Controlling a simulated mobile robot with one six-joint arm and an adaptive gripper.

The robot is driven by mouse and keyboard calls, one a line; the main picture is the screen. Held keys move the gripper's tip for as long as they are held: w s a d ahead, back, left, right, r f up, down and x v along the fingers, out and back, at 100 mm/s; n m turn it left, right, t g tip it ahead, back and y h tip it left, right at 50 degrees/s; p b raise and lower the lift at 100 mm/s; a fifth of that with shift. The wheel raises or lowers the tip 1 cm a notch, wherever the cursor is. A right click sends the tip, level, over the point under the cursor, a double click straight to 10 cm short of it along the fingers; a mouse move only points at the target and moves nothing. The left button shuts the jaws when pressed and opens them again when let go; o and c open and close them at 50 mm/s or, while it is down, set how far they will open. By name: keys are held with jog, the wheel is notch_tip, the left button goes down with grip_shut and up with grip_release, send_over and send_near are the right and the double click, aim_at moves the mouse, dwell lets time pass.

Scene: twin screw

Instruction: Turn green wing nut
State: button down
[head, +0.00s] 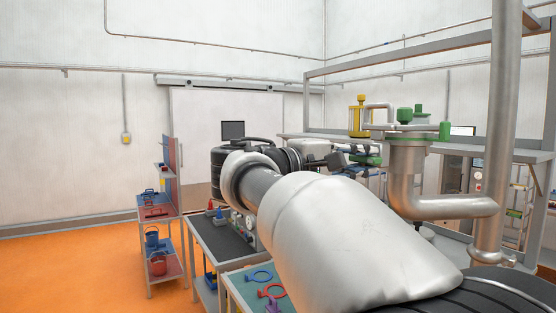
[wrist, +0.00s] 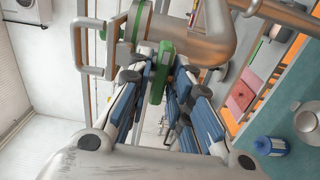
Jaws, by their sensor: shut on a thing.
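The green wing nut (wrist: 163,62) is between my fingers in the wrist view, upright in the picture and partly hidden by them. My gripper (wrist: 160,85) is shut on it, with blue-padded fingers on both sides. In the head view my gripper (head: 345,158) reaches to the left of the metal pipe vessel, and green parts (head: 368,161) show at its fingertips. My own arm covers much of the lower middle there.
The metal vessel (head: 408,175) with its bent pipe stands right of my gripper, with other green fittings (head: 404,114) on top. A yellow valve (head: 360,118) is behind. A shelf with buckets (head: 158,262) and a tool table (head: 236,280) stand left. Orange floor is clear at far left.

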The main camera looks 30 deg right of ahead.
jog(key=c, duration=1.6)
grip_release()
jog(key=shift+c, duration=0.2)
jog(key=s+a, duration=0.1)
jog(key=a, duration=1.1)
